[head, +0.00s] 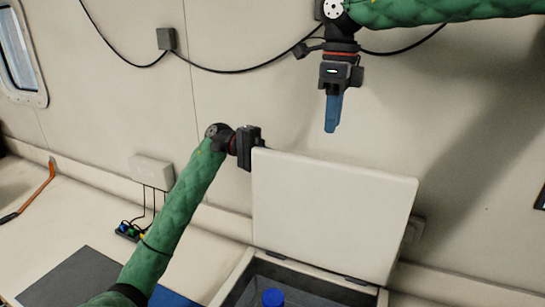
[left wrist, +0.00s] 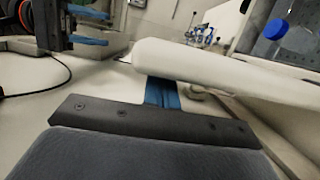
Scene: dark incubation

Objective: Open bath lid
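The bath (head: 238,277) is at the bottom of the head view, with its pale lid (head: 335,215) standing up and tilted slightly back on dark hinges. My left gripper (head: 254,148) is at the lid's upper left corner; its fingers are mostly hidden there. In the left wrist view the lid's edge (left wrist: 215,66) runs just beyond a dark plate and grey-blue pad close to the camera. I cannot tell whether the gripper touches the lid. My right gripper (head: 332,128) hangs above the lid, blue fingers down, apart from it; their gap cannot be made out.
A blue-capped bottle (head: 273,298) shows in the bath opening; the blue cap also shows in the left wrist view (left wrist: 276,29). A dark mat (head: 75,277) and a white box with cables (head: 152,171) are to the left. The wall stands close behind the lid.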

